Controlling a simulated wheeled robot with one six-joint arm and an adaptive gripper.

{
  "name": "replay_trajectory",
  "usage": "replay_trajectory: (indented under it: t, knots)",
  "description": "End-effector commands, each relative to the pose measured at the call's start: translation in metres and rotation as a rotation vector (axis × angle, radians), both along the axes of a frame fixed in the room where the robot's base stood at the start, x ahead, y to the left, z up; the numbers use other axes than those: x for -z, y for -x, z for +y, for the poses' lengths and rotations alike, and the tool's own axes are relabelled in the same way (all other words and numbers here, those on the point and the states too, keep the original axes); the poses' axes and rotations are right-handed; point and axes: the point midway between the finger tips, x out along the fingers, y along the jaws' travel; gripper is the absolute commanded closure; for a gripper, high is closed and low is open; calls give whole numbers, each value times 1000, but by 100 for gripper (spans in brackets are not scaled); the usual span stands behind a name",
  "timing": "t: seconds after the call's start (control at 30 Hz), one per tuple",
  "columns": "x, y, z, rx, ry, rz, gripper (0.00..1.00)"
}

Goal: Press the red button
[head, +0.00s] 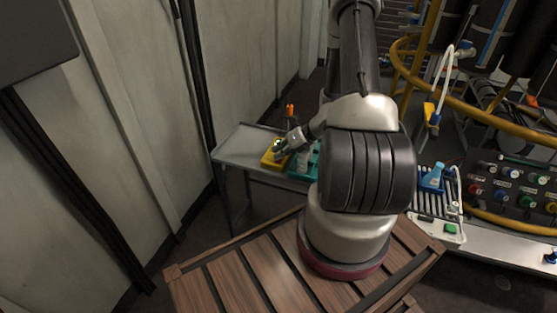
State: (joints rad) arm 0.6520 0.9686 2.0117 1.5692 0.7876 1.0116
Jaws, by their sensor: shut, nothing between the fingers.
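My gripper (281,147) is shut and empty, at the end of my arm, which reaches over the grey tray table. It is small in the view and sits over or against a yellow block (270,161); I cannot tell whether they touch. A control panel (490,205) with several coloured knobs or buttons stands at the right, far from my gripper. Some of these look reddish, but they are too small to tell which one is a red button. My arm hides part of the middle of the scene.
A teal box (298,169) stands right beside the yellow block on the grey tray table (238,150). An orange-handled item (290,109) stands behind. The tray's left part is bare.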

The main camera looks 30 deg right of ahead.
Motion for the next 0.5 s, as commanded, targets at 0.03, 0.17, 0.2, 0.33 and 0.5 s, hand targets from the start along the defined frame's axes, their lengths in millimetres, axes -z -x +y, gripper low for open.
replay_trajectory:
  t: [0.03, 0.17, 0.2, 0.33, 0.5]
  knots:
    - [0, 0, 0, -1, 0, 1, 100]
    - [0, 0, 0, -1, 0, 1, 100]
    - [0, 0, 0, -1, 0, 1, 100]
    - [-3, 0, 0, 0, 1, 0, 100]
    - [-12, 0, 0, 0, 1, 0, 100]
